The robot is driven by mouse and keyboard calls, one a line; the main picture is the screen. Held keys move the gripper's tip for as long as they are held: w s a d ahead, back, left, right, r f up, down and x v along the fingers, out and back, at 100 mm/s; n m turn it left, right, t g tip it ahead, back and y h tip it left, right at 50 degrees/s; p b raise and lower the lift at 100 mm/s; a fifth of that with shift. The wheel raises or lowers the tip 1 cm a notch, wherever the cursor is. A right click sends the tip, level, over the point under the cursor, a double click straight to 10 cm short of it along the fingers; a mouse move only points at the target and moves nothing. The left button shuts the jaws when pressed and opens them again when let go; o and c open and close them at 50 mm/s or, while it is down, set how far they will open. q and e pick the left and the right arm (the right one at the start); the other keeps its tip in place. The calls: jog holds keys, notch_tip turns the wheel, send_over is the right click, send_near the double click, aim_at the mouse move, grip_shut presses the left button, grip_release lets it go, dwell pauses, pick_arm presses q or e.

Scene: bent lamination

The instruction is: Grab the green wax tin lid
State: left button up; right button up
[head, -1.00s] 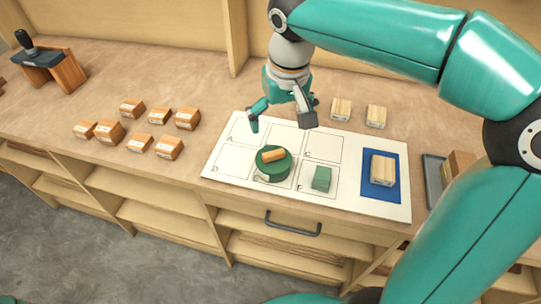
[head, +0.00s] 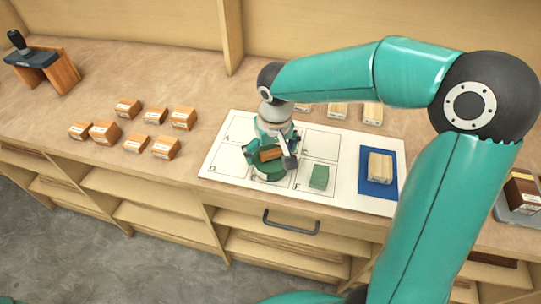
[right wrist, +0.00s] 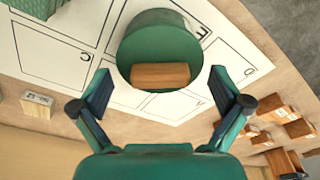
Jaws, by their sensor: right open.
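The green wax tin lid (right wrist: 155,45) is a round green disc with a wooden block handle (right wrist: 160,75) on top. It sits on a tin in the front middle cell of the white lettered board (head: 345,190). My right gripper (head: 271,160) is over it in the head view and hides part of it. In the right wrist view the right gripper (right wrist: 161,84) is open, with one finger to each side of the wooden handle and clear gaps between. The fingers do not touch the handle there. My left gripper is not in view.
A green block (head: 319,177) stands close to the right of the tin on the board. A pale wooden block (head: 380,168) lies on a blue pad (head: 378,189). Several small wooden blocks (head: 104,132) lie at left. A dark-topped wooden stand (head: 45,68) is far left.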

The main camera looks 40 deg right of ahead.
jog(key=shift+s, duration=0.1)
jog(key=c, duration=1.2)
jog(key=shift+a+f, duration=0.1)
jog(key=shift+c, duration=0.8)
jog(key=shift+s, duration=0.1)
